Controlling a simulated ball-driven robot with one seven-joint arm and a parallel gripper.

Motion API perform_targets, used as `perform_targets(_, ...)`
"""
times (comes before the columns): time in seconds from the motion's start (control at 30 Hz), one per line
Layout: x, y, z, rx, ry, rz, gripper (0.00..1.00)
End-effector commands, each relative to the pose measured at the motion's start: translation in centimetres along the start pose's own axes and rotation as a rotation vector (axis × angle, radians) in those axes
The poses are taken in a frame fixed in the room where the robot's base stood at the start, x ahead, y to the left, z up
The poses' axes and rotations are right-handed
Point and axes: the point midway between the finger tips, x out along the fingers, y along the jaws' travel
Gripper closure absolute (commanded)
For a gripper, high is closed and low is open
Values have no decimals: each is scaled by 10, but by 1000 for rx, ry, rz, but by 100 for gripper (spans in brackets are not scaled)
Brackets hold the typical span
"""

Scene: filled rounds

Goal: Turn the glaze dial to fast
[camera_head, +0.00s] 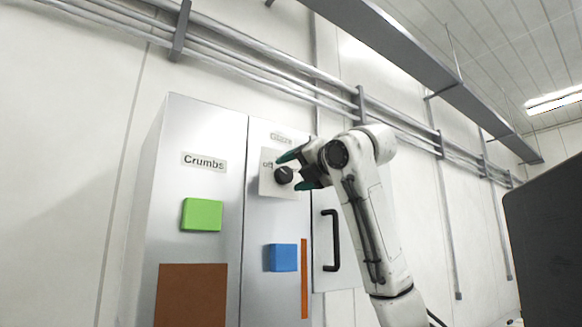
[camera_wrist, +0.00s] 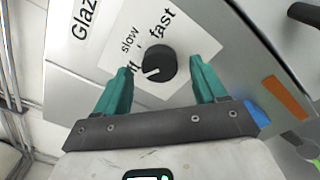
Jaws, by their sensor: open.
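The glaze dial (camera_wrist: 158,64) is a round black knob on a white plate (camera_wrist: 122,40) marked slow, fast and a partly hidden "off". Its white mark points to the lower left in the wrist view, toward the "off" lettering. In the head view the dial (camera_head: 284,175) sits on the front of a grey cabinet. My gripper (camera_wrist: 160,70) is open, its two green fingers on either side of the dial and a little short of it in the picture. I cannot tell whether either finger touches it. My gripper also shows in the head view (camera_head: 292,171).
A cabinet labelled Crumbs (camera_head: 204,162) carries a green block (camera_head: 201,214) and a brown panel (camera_head: 190,296). Below the dial are a blue block (camera_head: 282,257) and an orange-brown strip (camera_head: 304,279). A black handle (camera_head: 331,240) is to the right, near my arm.

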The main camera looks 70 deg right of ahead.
Motion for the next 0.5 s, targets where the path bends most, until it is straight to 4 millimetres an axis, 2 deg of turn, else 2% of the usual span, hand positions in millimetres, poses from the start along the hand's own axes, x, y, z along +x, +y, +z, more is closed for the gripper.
perform_targets(0.2, 13, 0, 0, 0, 0, 0, 29)
perform_targets(0.47, 14, 0, -1, 0, 0, 0, 29)
perform_targets(0.5, 14, 0, -1, 0, 0, 0, 33)
